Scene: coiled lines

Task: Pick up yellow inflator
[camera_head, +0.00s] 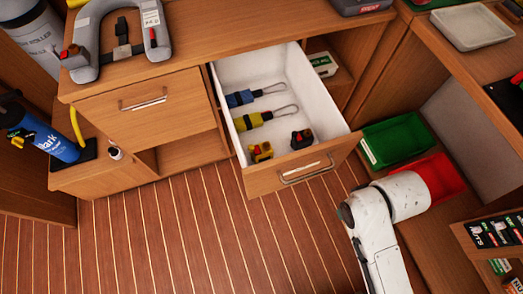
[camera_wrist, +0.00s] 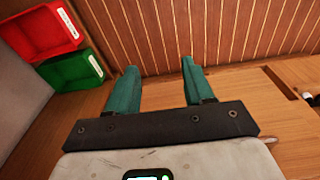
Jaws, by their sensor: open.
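A small yellow piece with dark and reddish parts, which looks like the yellow inflator (camera_head: 260,152), lies in the open white drawer (camera_head: 228,72), near its front left corner. A similar black piece with red and yellow parts (camera_head: 302,138) lies to its right. Behind them lie a yellow cylinder with a wire loop (camera_head: 252,120) and a blue one with a wire loop (camera_head: 242,98). My gripper (camera_wrist: 160,68) is open, with two teal fingers apart and nothing between them. The head view shows my white arm right of the drawer, but not the fingers. The inflator does not show in the wrist view.
A green bin (camera_head: 398,138) and a red bin (camera_head: 437,178) sit right of the drawer, close to my arm. The drawer's wooden front (camera_head: 285,178) juts over the striped floor (camera_head: 170,240). Open floor lies in front.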

